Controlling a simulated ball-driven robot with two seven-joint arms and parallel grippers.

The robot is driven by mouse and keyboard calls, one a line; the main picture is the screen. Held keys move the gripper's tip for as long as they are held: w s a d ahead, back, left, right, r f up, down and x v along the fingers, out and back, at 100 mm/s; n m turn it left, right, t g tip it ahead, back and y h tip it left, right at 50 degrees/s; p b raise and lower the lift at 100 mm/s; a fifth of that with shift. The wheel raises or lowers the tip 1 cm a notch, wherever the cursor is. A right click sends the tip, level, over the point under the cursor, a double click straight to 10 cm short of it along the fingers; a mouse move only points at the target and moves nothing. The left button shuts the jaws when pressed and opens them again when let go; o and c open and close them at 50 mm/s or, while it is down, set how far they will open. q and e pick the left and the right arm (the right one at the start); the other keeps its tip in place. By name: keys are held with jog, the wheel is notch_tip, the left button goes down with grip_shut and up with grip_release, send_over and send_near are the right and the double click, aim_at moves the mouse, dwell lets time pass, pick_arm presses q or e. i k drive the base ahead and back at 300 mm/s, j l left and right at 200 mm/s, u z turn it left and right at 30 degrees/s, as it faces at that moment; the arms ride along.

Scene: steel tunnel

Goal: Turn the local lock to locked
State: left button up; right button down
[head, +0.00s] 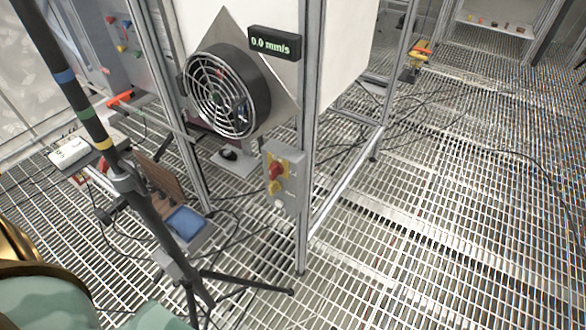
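A grey control box (290,162) is mounted on an upright metal post. On its face is a yellow panel carrying a red knob (276,171) and a yellow knob or button (274,187). A pale round button (279,203) sits near its lower edge. Which of these is the local lock, and how it is turned, is too small to tell. Neither of my grippers is in view.
A caged fan (222,95) and a display (275,43) reading 0.0 mm/s are above the box. A dark tripod (140,190) stands at the left, its legs spread below. Cables cross the grated floor (450,220), which is largely free at right.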

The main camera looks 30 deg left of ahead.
aim_at(275, 186)
jog(key=u, duration=1.05)
